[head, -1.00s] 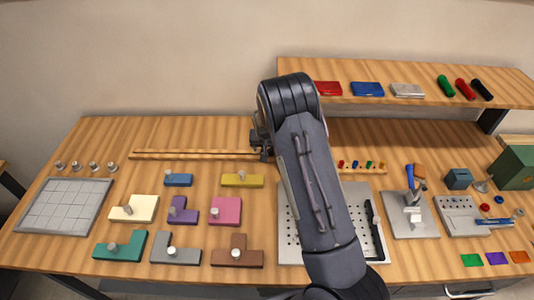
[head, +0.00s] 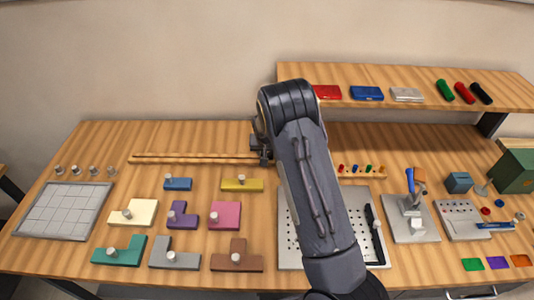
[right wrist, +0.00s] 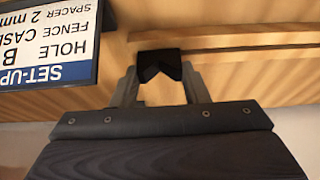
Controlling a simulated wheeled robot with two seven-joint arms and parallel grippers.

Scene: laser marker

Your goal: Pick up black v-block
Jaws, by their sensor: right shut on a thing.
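The black v-block (right wrist: 160,65) shows in the right wrist view as a small dark piece with a V notch. It sits between the two fingertips of my right gripper (right wrist: 161,82), which is shut on it. In the head view my right gripper (head: 262,150) is at the back of the table, largely hidden behind my right arm, and the block cannot be made out there. Whether the block still touches the table is hard to tell. My left gripper is not in view.
Wooden rails (head: 190,158) run along the back left. A sign (right wrist: 48,45) stands close beside the gripper in the wrist view. Several coloured shaped blocks with knobs lie front left, near a white grid tray (head: 63,208). A raised shelf (head: 420,92) stands at the back right.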

